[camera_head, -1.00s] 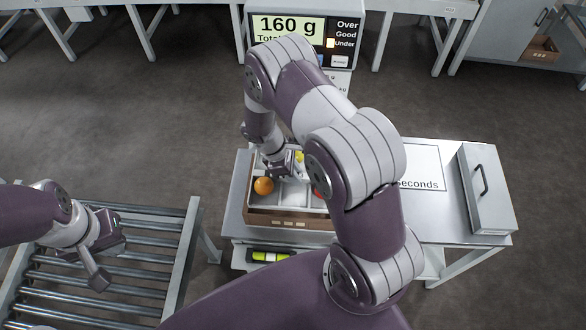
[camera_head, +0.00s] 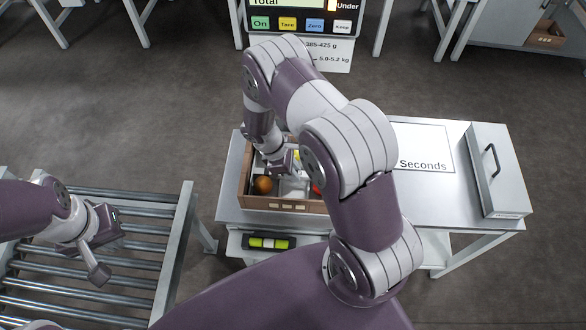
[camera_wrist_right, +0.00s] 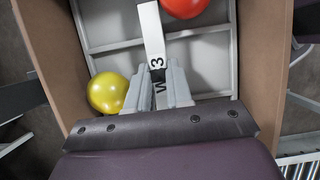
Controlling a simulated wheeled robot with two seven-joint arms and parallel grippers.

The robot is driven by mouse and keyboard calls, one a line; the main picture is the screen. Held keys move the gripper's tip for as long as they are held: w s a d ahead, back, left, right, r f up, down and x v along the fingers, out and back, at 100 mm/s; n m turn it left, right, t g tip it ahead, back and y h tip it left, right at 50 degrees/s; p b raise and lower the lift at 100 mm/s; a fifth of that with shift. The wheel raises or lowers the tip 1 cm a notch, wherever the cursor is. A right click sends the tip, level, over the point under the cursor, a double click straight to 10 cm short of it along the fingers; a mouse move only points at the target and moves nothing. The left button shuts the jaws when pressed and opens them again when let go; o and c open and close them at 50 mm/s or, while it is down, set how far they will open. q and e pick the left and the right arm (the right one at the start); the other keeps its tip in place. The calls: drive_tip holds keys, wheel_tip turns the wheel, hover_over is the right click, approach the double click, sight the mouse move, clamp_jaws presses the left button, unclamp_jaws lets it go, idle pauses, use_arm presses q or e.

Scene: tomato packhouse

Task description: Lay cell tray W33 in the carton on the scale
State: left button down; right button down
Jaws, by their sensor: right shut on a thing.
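The cell tray W33 is pale grey with dividers (camera_wrist_right: 115,45), and its centre strip (camera_wrist_right: 154,35) bears the label. In the head view the tray (camera_head: 291,188) sits down inside the brown carton (camera_head: 287,206), below its rim. Carton walls (camera_wrist_right: 45,40) flank it in the wrist view. Whether it touches the carton floor is hidden. My right gripper (camera_wrist_right: 160,88) is shut on the strip. An orange tomato (camera_head: 263,185), a yellow one (camera_wrist_right: 108,92) and a red one (camera_wrist_right: 184,8) lie in cells. My left gripper (camera_head: 103,250) hangs over the rollers, its jaw state unclear.
The scale's display (camera_head: 301,12) stands behind the carton, its reading cut off. A "Seconds" sheet (camera_head: 423,148) and a grey lidded box (camera_head: 498,170) are on the table at right. A roller conveyor (camera_head: 140,210) is at left. A green-yellow item (camera_head: 268,243) lies below the carton.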

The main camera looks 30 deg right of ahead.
drive_tip(key=shift+f+b, duration=0.5)
drive_tip(key=shift+f, duration=0.15)
idle(0.6)
drive_tip(key=c, duration=0.9)
unclamp_jaws()
drive_tip(key=shift+c, duration=0.2)
drive_tip(key=c, duration=0.3)
wheel_tip(320, 180, up, 9)
drive_tip(key=p, duration=0.7)
drive_tip(key=shift+f, duration=0.3)
